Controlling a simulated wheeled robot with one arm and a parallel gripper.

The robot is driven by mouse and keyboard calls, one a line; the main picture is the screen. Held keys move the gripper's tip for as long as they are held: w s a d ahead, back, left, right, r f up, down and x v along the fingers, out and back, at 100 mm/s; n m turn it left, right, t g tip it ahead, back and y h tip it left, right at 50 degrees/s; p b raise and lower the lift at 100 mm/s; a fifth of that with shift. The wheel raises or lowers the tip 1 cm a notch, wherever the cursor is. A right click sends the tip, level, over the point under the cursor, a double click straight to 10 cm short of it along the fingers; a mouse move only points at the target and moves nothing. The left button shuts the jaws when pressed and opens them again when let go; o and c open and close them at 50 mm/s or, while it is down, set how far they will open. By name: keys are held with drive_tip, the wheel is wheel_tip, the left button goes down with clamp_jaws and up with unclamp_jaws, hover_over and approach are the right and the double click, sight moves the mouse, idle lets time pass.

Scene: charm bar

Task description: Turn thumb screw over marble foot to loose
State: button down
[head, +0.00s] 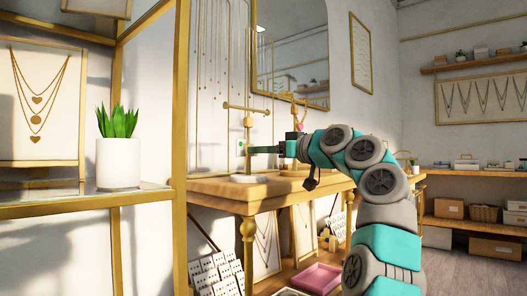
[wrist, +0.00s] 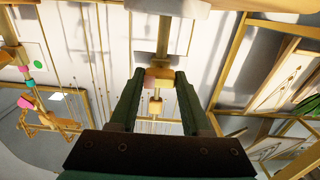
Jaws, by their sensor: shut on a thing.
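A brass T-bar stand (head: 247,122) rises from a pale round marble foot (head: 247,178) on the wooden table. My gripper (head: 250,150) reaches in from the right at the stand's post, above the foot. In the wrist view my gripper (wrist: 159,77) has its two dark green fingers on either side of a small pink-and-yellow block on the brass post, which looks like the thumb screw (wrist: 158,83). The fingers are shut on it. The head view barely shows the screw behind my fingers. Its turn angle cannot be told.
A second stand with coloured beads (head: 300,126) stands to the right on the table (head: 215,188); it also shows in the wrist view (wrist: 27,85). A brass shelf frame (head: 181,110) with a potted plant (head: 118,150) is at the left. Necklaces hang behind.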

drive_tip(key=shift+c, duration=1.8)
unclamp_jaws()
drive_tip(key=b+v, duration=0.2)
drive_tip(key=v, duration=0.5)
drive_tip(key=shift+s+d, duration=0.25)
drive_tip(key=shift+d, duration=0.05)
